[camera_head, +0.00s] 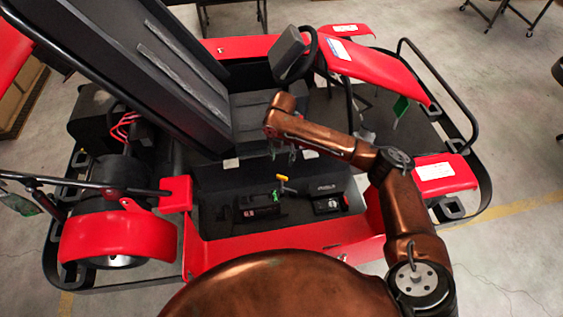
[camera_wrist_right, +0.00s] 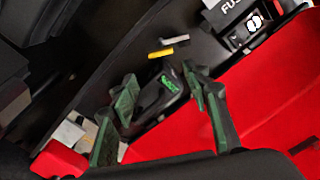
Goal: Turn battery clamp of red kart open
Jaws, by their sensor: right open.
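The red kart (camera_head: 310,243) fills the middle of the head view. In its side bay is a black box with a green mark (camera_head: 258,204). A small yellow piece (camera_head: 283,178), which looks like the battery clamp's lever, stands just behind this box. In the right wrist view the yellow piece (camera_wrist_right: 161,54) lies beyond the fingertips, beside a grey bar (camera_wrist_right: 175,40). My right gripper (camera_wrist_right: 161,80) is open and empty, its fingers spread on either side of the black box (camera_wrist_right: 160,95). Whether they touch it is unclear. My left gripper is not in view.
A fuse box (camera_head: 328,204) sits right of the black box in the bay. The kart's black seat (camera_head: 180,75) and steering wheel (camera_head: 296,55) rise behind. A black tubular bumper (camera_head: 440,80) bounds the right side.

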